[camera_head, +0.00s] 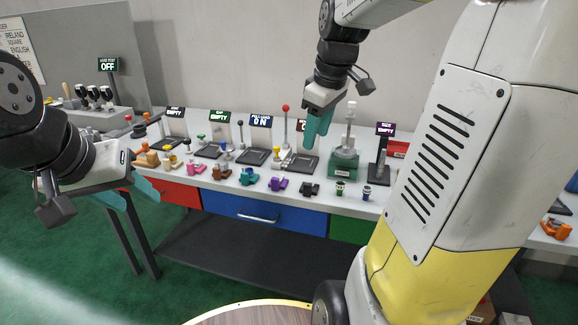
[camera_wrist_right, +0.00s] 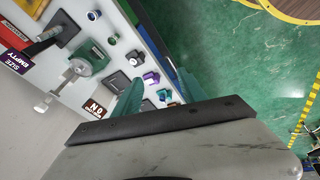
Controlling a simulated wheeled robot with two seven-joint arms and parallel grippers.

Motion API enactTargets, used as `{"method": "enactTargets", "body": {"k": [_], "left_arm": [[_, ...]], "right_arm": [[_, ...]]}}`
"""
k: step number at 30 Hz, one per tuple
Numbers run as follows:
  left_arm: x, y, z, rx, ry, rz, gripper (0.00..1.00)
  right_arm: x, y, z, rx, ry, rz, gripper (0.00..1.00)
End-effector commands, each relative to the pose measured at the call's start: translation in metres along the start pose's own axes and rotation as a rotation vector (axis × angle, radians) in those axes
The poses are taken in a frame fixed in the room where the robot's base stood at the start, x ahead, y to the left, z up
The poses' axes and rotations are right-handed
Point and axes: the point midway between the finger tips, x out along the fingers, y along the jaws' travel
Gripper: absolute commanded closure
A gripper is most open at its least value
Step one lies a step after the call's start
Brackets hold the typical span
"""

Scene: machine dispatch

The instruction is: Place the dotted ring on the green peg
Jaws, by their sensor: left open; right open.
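A green block with a pale upright post (camera_head: 343,165) stands at the right part of the bench; it also shows in the right wrist view (camera_wrist_right: 86,60). Two small ring-like pieces stand in front of it: a green one (camera_head: 340,188) (camera_wrist_right: 113,39) and a blue-purple one (camera_head: 366,192) (camera_wrist_right: 94,15). Both are too small to tell which is dotted. My right gripper (camera_head: 319,125) (camera_wrist_right: 158,92) is open and empty, above the bench, left of the green block and apart from it. My left gripper (camera_head: 138,196) is open and empty at the bench's left front.
Several coloured pieces line the bench front, such as a purple one (camera_head: 278,184) and a black one (camera_head: 309,188). Behind them stand dark trays with signs and a red-knobbed lever (camera_head: 285,108). A dark stand with a purple sign (camera_head: 385,129) is right of the green block.

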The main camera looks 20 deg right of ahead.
Motion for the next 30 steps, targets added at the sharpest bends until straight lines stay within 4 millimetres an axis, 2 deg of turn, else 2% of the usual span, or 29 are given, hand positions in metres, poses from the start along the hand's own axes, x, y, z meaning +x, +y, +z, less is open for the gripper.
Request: {"method": "enactTargets", "body": {"k": [1, 6, 9, 12, 17, 30], "left_arm": [[0.000, 0.000, 0.000, 0.000, 0.000, 0.000, 0.55], [0.000, 0.000, 0.000, 0.000, 0.000, 0.000, 0.55], [0.000, 0.000, 0.000, 0.000, 0.000, 0.000, 0.55], [0.000, 0.000, 0.000, 0.000, 0.000, 0.000, 0.55], [0.000, 0.000, 0.000, 0.000, 0.000, 0.000, 0.55], [0.000, 0.000, 0.000, 0.000, 0.000, 0.000, 0.55]], "right_arm": [[-0.012, -0.026, 0.004, 0.075, 0.038, 0.021, 0.51], [-0.025, -0.095, 0.026, 0.377, 0.171, 0.029, 0.51], [-0.024, -0.124, 0.038, 0.515, 0.234, 0.007, 0.51], [-0.022, -0.142, 0.046, 0.610, 0.276, -0.016, 0.51], [-0.019, -0.152, 0.051, 0.671, 0.299, -0.034, 0.51], [-0.019, -0.152, 0.051, 0.674, 0.298, -0.034, 0.51]]}}
